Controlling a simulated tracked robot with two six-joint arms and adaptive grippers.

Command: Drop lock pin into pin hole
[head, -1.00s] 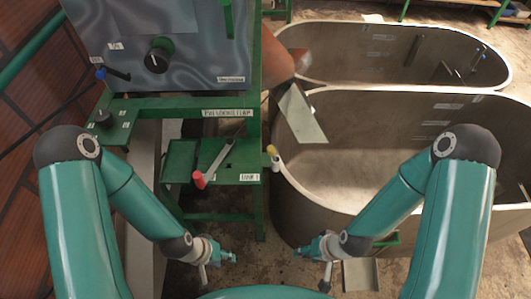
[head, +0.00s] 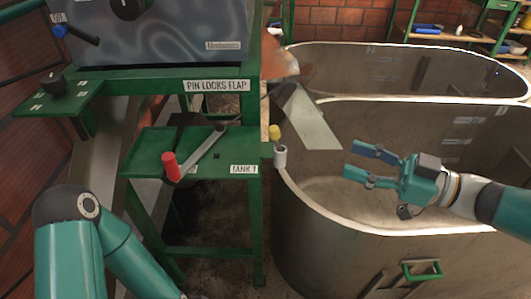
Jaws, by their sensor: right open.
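The lock pin appears to be the yellow-topped piece (head: 275,132) sitting upright at a short grey holder (head: 280,156) on the right side of the green stand. A small dark spot (head: 217,156) on the green shelf (head: 150,150), near the lever, may be the pin hole; it is too small to be sure. My right gripper (head: 349,162) is open and empty over the front tank, to the right of the yellow-topped piece and apart from it. Its fingers point left. My left gripper is out of view; only part of my left arm shows.
A lever with a red grip (head: 171,167) lies across the shelf. A sign (head: 216,85) reads "PIN LOCKS FLAP". A grey chute (head: 308,118) slopes into the front tank (head: 350,228), with another tank (head: 400,72) behind. A dark machine panel (head: 150,35) stands above.

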